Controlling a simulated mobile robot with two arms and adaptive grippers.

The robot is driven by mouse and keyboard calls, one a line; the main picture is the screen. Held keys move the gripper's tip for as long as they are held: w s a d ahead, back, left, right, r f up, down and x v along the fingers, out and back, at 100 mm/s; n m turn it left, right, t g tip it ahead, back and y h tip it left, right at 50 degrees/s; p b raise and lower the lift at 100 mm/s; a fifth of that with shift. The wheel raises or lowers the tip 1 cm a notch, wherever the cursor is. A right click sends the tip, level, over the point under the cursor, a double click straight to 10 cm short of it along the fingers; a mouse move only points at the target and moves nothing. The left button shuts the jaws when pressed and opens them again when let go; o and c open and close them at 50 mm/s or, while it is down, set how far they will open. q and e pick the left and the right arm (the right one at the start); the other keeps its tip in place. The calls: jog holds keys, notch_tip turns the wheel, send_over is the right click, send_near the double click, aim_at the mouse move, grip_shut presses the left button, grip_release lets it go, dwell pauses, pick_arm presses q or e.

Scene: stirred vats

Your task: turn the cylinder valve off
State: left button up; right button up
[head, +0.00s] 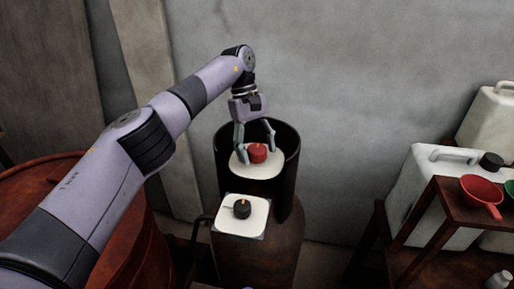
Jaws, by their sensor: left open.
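The gas cylinder (268,240) is rust-brown and stands upright below my left arm. A dark curved guard (287,178) rises around the back of its top. Inside the guard, a red knob (258,153) sits on a white plate (262,171). A black knob (242,208) with a small orange mark sits on a second white plate (229,225) in front. My left gripper (257,158) points down with its fingers open, one on each side of the red knob. I cannot tell whether they touch it. My right gripper is not in view.
A rusty drum (160,252) stands at the left. At the right, a brown stand (429,206) holds a red scoop (482,192), with white jerrycans (426,172) behind it. A grey wall (370,70) closes the back. The floor between cylinder and stand looks clear.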

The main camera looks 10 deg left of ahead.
aim_at(257, 148)
pick_arm(q)
jog(key=shift+r, duration=0.15)
notch_tip(257, 148, up, 10)
jog(key=shift+f, duration=0.15)
dwell(0.5)
